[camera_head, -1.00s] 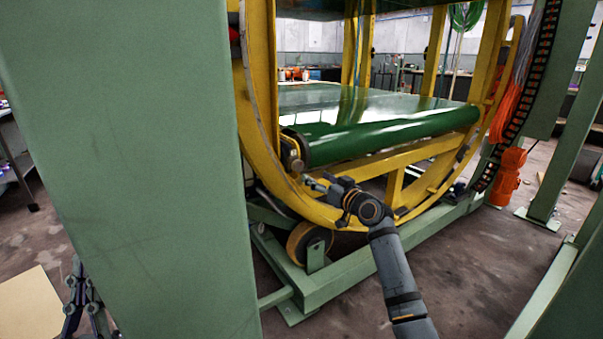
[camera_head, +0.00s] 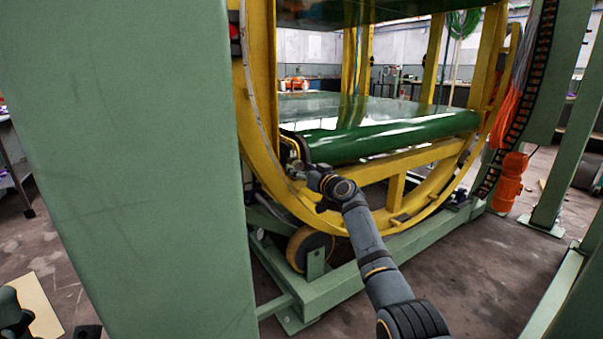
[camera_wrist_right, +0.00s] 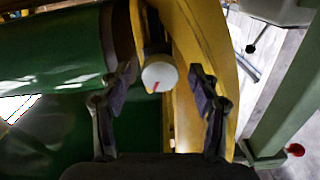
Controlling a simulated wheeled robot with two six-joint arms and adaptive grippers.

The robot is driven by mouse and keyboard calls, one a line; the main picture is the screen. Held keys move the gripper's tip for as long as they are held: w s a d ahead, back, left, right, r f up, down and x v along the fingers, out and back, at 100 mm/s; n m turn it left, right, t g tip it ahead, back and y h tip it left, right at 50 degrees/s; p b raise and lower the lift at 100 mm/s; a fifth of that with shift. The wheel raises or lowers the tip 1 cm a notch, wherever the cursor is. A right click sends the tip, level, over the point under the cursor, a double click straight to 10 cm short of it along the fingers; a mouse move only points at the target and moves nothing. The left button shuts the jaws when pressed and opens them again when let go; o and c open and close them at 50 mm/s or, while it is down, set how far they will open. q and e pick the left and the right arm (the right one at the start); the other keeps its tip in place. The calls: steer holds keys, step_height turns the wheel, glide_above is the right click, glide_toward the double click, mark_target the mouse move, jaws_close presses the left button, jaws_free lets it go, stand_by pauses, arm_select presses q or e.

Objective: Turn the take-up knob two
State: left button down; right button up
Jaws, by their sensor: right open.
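The take-up knob is a pale round cap with a short red mark (camera_wrist_right: 159,76), in the upper middle of the right wrist view, beside the yellow ring frame. My right gripper (camera_wrist_right: 162,80) is open, with one finger on each side of the knob; gaps show between the fingers and the knob. In the head view my right gripper (camera_head: 298,170) is at the near left end of the green roller, where the knob is too small or hidden to make out. Dark parts of my left arm show at the lower left; its fingers cannot be made out.
The yellow ring (camera_head: 262,150) curves close around the right gripper. The green roller (camera_head: 400,138) and belt lie beside it. A large green post (camera_head: 130,170) blocks much of the left. A green base beam (camera_head: 345,285) runs below my right arm.

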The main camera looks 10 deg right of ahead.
steer(key=c, duration=1.2)
steer(key=shift+m, duration=0.3)
